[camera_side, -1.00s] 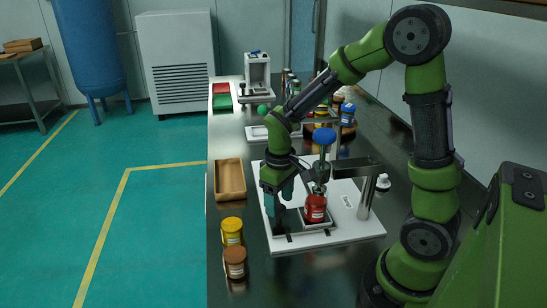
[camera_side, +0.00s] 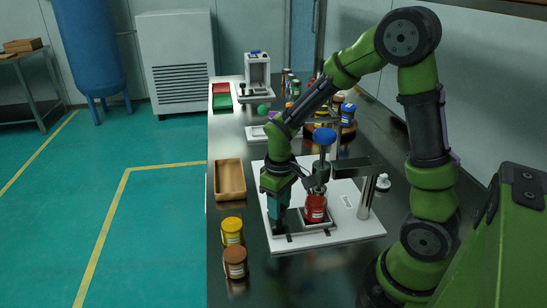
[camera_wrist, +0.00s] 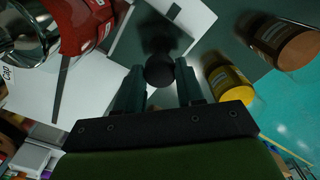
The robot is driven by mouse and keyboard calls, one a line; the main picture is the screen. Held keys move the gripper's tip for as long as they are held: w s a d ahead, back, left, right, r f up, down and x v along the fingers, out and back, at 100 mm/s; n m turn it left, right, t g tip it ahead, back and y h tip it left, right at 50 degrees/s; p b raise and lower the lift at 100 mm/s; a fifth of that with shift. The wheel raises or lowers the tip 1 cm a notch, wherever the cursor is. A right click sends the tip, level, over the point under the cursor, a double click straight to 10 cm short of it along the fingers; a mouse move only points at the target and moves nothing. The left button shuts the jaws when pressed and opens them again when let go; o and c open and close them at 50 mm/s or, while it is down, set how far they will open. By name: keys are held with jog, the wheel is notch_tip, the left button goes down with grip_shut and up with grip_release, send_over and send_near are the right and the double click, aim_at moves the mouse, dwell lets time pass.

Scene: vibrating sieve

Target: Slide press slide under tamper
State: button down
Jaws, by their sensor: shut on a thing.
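The press stands on a white base plate (camera_side: 352,229). Its tamper has a blue knob (camera_side: 324,136) on top and a metal lower part (camera_side: 320,172). A red jar (camera_side: 315,209) sits on the dark press slide (camera_side: 318,226), close to the tamper; the side view does not settle whether it is directly beneath. The jar also shows at upper left in the wrist view (camera_wrist: 88,22). My gripper (camera_side: 279,228) is low, left of the jar. In the wrist view its fingers are shut on a round black knob (camera_wrist: 160,71), apparently the slide's handle.
A yellow-lidded jar (camera_side: 232,230) and a brown-lidded jar (camera_side: 236,262) stand left of the plate, near my gripper. An empty wooden tray (camera_side: 230,180) lies behind them. The press's arm and post (camera_side: 367,196) stand right of the red jar.

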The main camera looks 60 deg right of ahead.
jog(key=shift+s+a, duration=0.6)
jog(key=shift+a, duration=0.05)
jog(key=c, duration=0.7)
grip_release()
jog(key=shift+d, duration=0.1)
jog(key=shift+w+r, duration=0.1)
jog(key=shift+r, duration=0.15)
notch_tip(320, 180, up, 16)
jog(key=shift+r, duration=0.25)
jog(key=s+a+r+m+t+y, duration=0.1)
jog(key=s+a+m+t+y, duration=0.1)
jog(key=s+a+m+t, duration=0.2)
jog(key=s+a+t, duration=0.1)
jog(key=s+t, duration=0.2)
jog(key=s, duration=0.1)
jog(key=shift+r, duration=0.35)
